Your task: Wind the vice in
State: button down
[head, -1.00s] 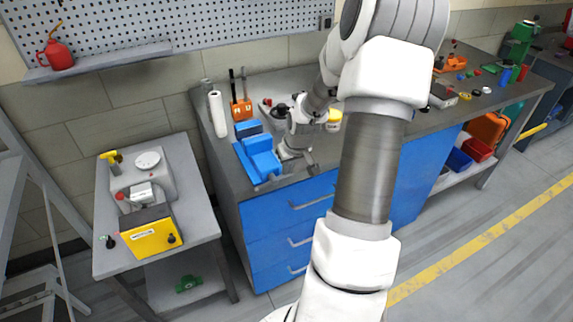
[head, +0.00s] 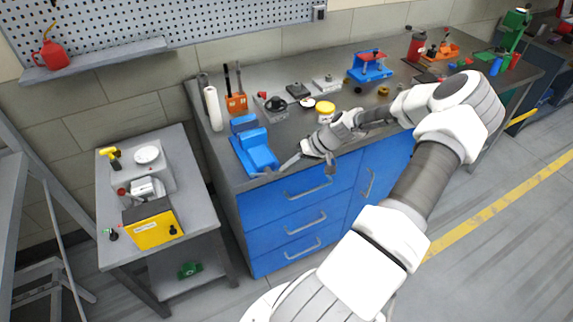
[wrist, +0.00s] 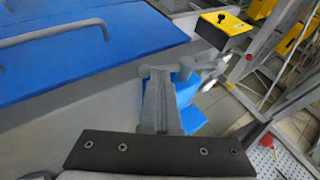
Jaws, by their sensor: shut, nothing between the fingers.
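The blue vice (head: 258,153) stands at the left front corner of the grey bench, and a thin grey handle shows at its front edge. My gripper (head: 288,164) is just right of the vice's front end, over the bench edge. In the wrist view the grey fingers (wrist: 159,76) are together with nothing between them. Parts of the blue vice (wrist: 188,118) show behind and beside them, partly hidden. A grey bar, perhaps the vice handle (wrist: 202,66), appears close to the fingertips; I cannot tell if they touch.
Blue drawers with handles (head: 305,194) lie below the bench edge. A white roll (head: 214,108) and an orange tool holder (head: 236,104) stand behind the vice. A yellow-topped jar (head: 325,112) stands to the right. A side table (head: 190,172) stands left, across a narrow gap.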

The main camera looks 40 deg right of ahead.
notch_tip(320, 180, down, 4)
jog(key=t+y+b, duration=0.1)
jog(key=y+b, duration=0.1)
jog(key=b, duration=0.1)
jog(key=m+t+y+b, duration=0.1)
jog(key=y+b, duration=0.2)
jog(key=shift+w+a+f+m+t+y+b, duration=0.1)
jog(key=shift+a+f+m+t+y+b, duration=0.2)
jog(key=shift+y+b, duration=0.55)
jog(key=shift+s+a+f+m+t+y+b, duration=0.1)
jog(key=shift+f+m+t+y+b, duration=0.3)
jog(key=shift+b, duration=0.8)
jog(key=shift+w+a+f+m+t+y+b, duration=0.15)
jog(key=shift+t+y+b, duration=0.25)
jog(key=shift+y+b, duration=0.55)
jog(key=shift+r, duration=0.15)
